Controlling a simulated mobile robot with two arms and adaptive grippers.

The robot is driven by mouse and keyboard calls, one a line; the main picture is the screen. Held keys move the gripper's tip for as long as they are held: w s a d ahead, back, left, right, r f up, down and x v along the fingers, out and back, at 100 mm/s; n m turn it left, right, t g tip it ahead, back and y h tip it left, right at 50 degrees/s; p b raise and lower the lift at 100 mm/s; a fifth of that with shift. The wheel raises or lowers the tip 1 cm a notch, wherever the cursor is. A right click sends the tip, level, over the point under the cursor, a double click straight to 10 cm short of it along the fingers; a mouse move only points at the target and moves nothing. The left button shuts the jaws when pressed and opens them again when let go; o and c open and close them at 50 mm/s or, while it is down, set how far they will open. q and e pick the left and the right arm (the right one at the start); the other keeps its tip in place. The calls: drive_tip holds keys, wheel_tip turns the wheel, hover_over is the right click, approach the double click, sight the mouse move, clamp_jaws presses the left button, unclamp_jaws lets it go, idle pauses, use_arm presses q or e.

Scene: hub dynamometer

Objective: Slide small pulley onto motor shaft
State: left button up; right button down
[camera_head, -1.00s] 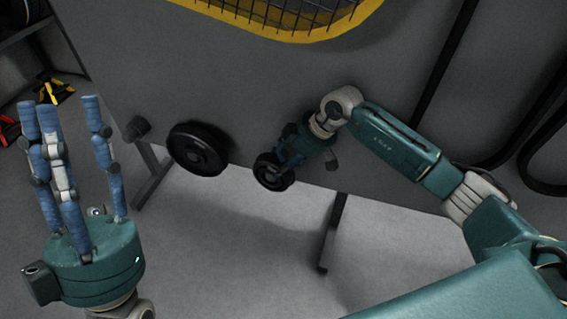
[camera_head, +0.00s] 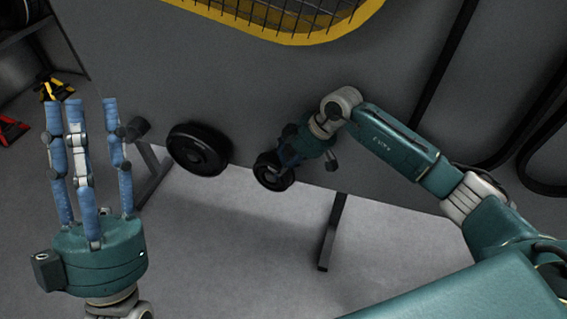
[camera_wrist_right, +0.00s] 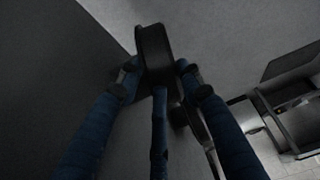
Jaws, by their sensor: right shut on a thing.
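The small pulley (camera_head: 272,172), black and round with a lighter hub, is held in my right gripper (camera_head: 287,158) in front of the grey panel. In the right wrist view, the small pulley (camera_wrist_right: 153,50) sits between the blue fingers, which are closed around it. A larger black wheel (camera_head: 198,149) is on the panel just left of it, with a gap between them. My left gripper (camera_head: 85,104) is open and empty, fingers pointing up.
A yellow-framed mesh guard (camera_head: 290,18) is at the top of the grey panel (camera_head: 350,75). Dark support legs (camera_head: 331,232) stand below it. Black belts (camera_head: 540,135) hang at the right. The floor below is clear.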

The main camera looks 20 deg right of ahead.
use_arm(q)
drive_tip(key=shift+g+y, duration=0.5)
drive_tip(key=shift+g, duration=0.4)
drive_tip(key=shift+w+d+f+p, duration=0.15)
drive_tip(key=shift+w+f+p, duration=0.05)
drive_tip(key=shift+w+f, duration=0.6)
drive_tip(key=shift+w+d+f+p, duration=0.1)
drive_tip(key=shift+w+f+p, duration=0.1)
drive_tip(key=shift+w+f, duration=0.55)
drive_tip(key=shift+w+r, duration=0.15)
